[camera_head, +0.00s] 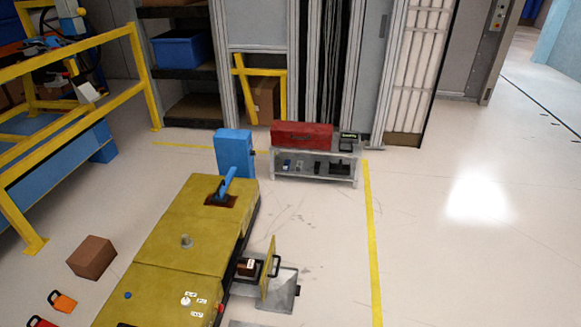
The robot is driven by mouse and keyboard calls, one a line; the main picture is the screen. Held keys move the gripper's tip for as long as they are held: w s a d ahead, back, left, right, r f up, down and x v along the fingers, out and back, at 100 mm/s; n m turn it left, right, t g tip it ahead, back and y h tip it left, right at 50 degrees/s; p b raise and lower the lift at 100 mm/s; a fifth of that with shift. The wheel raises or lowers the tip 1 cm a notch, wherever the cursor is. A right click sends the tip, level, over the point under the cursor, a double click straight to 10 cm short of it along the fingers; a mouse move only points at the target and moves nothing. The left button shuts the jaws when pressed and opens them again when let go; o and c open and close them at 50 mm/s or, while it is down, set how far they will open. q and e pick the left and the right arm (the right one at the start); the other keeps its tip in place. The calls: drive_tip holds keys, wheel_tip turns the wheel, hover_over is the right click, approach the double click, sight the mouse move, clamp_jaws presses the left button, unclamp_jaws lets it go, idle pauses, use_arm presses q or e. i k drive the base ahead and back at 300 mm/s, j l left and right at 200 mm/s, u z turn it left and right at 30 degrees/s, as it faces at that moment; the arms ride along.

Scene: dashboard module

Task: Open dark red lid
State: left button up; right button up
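A yellow dashboard module (170,240) stands in the lower middle of the head view. Near its far end is a small dark red plate (212,199), with a blue lever (226,184) rising over it at a tilt. I cannot tell whether this plate is a lid. A red toolbox (302,132) sits on a low grey shelf unit (312,165) behind the module and looks shut. No other dark red lid is clear to me. Neither of my grippers shows in this view.
A blue box (234,152) stands at the module's far end. A thin yellow panel (267,270) sticks up at its right side beside a grey plate (284,292). A brown box (92,257) lies on the left floor. Yellow railings (75,107) stand left; the right floor is clear.

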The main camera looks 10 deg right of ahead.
sight(294, 130)
drive_tip(key=z, duration=1.45)
drive_tip(key=l+z, duration=0.7)
drive_tip(key=z, duration=0.15)
drive_tip(key=l+z, duration=0.4)
drive_tip(key=i+l+z, duration=0.15)
drive_tip(key=z, duration=0.25)
drive_tip(key=i+l+u, duration=0.25)
drive_tip(key=i+l, duration=0.35)
drive_tip(key=i, duration=0.15)
drive_tip(key=i+l+u, duration=0.3)
drive_tip(key=i+l, duration=0.4)
drive_tip(key=i+j+u, duration=0.2)
drive_tip(key=u, duration=0.25)
drive_tip(key=i+u, duration=0.9)
drive_tip(key=i+l+u, duration=0.1)
drive_tip(key=i+u, duration=0.2)
drive_tip(key=u, duration=0.15)
drive_tip(key=i+j+u, duration=0.15)
drive_tip(key=i+u, duration=0.25)
drive_tip(key=i, duration=0.15)
drive_tip(key=i+u, duration=0.4)
drive_tip(key=i, duration=0.15)
drive_tip(key=i+l+u, duration=0.2)
drive_tip(key=i+u, duration=0.2)
drive_tip(key=i, duration=0.15)
